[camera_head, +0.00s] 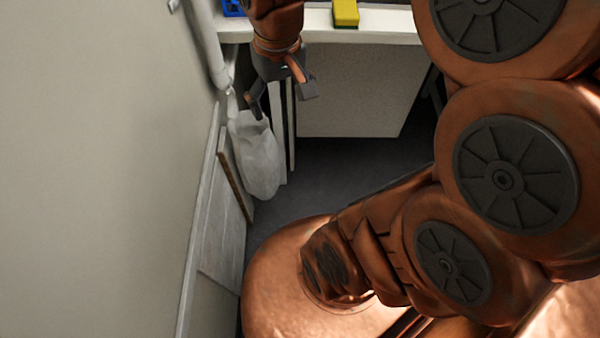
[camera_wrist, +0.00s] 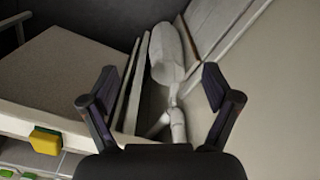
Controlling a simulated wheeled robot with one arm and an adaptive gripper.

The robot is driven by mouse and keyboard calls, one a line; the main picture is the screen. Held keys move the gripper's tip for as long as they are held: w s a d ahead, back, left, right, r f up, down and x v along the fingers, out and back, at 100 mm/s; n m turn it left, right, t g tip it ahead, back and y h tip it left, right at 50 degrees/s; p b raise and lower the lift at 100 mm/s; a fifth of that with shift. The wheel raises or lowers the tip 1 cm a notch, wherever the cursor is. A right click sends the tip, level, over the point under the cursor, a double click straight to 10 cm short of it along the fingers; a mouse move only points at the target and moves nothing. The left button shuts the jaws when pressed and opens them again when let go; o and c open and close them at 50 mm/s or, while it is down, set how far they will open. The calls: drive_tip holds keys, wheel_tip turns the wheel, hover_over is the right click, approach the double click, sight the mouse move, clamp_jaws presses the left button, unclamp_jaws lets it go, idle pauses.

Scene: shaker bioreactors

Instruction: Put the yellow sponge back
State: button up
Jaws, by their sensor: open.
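The yellow sponge (camera_head: 345,13) lies at the front edge of the white bench at the top of the head view. It also shows at the lower left of the wrist view (camera_wrist: 45,140), with a green side. My gripper (camera_head: 283,104) is open and empty, below and to the left of the sponge in the head view, in front of the bench edge. In the wrist view the two fingers of my gripper (camera_wrist: 158,92) are spread apart, and the sponge is outside them to the left.
A white bag-like object (camera_head: 256,155) hangs by the left wall near a pale pipe (camera_head: 207,45). A blue item (camera_head: 233,7) is on the bench (camera_head: 385,27) at left. Flat boards stand below the bench. Dark floor (camera_head: 345,170) lies open beneath.

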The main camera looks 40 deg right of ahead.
drive_tip(key=s+a+f+g, duration=0.1)
drive_tip(key=s+a+f, duration=0.1)
drive_tip(key=s, duration=0.4)
drive_tip(key=s+a+f+n+g, duration=0.1)
drive_tip(key=s+a+f, duration=0.2)
drive_tip(key=s, duration=0.3)
drive_tip(key=shift+s+a+n, duration=0.25)
drive_tip(key=shift+s+n, duration=0.05)
drive_tip(key=shift+s, duration=0.05)
drive_tip(key=shift+r, duration=0.1)
